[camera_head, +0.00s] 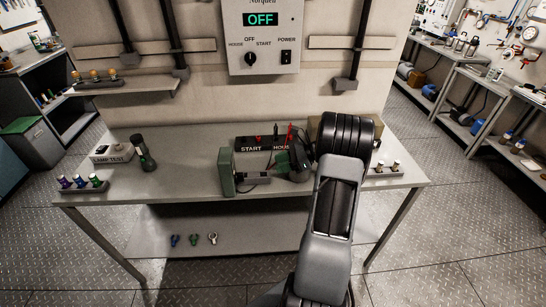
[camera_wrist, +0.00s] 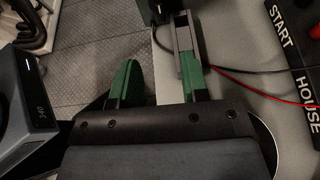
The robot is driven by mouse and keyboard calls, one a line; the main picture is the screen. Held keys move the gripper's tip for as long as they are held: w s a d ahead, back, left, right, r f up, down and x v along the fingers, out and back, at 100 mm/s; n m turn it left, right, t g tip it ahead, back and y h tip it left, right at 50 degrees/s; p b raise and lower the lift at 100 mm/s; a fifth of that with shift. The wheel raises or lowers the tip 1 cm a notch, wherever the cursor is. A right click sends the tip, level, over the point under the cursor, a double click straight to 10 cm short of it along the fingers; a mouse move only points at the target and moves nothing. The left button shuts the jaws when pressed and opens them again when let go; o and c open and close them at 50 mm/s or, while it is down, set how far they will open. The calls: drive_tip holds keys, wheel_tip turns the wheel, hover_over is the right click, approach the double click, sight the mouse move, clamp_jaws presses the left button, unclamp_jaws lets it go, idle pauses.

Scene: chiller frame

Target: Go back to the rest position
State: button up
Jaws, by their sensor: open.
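My gripper (camera_wrist: 157,62) shows in the wrist view with its two green-lined fingers spread apart. A pale table strip shows between the fingers, and a grey bar (camera_wrist: 183,38) lies close by the right finger; I cannot tell whether they touch. The START/HOUSE board (camera_head: 250,145) lies behind that area and also shows at the right of the wrist view (camera_wrist: 291,52).
A green upright block (camera_head: 227,171) stands left of my arm. A dark-green cylinder (camera_head: 143,153), a LAMP TEST box (camera_head: 113,153) and a rack of coloured parts (camera_head: 83,184) stand further left. The control panel (camera_head: 263,38) reads OFF. A small rack (camera_head: 384,169) is right of my arm.

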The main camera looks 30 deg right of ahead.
drive_tip(key=shift+a, duration=0.1)
drive_tip(key=s+a+r+n+g+h, duration=0.2)
drive_tip(key=a+r+n+g, duration=0.1)
drive_tip(key=a+n, duration=0.3)
drive_tip(key=s+a+r+n+g+h, duration=0.2)
drive_tip(key=a+r+n, duration=0.15)
drive_tip(key=a, duration=0.45)
drive_tip(key=s+a+r+n+t+h, duration=0.1)
drive_tip(key=s+a+r+n+h, duration=0.1)
drive_tip(key=s+a+n+h, duration=0.2)
drive_tip(key=s+a+r+n+t+h, duration=0.1)
drive_tip(key=s+a+r+n+h, duration=0.1)
drive_tip(key=s+n, duration=0.6)
drive_tip(key=a+n+h, duration=0.1)
drive_tip(key=n, duration=0.1)
drive_tip(key=shift+a+n+h, duration=0.35)
drive_tip(key=shift+a+h, duration=0.05)
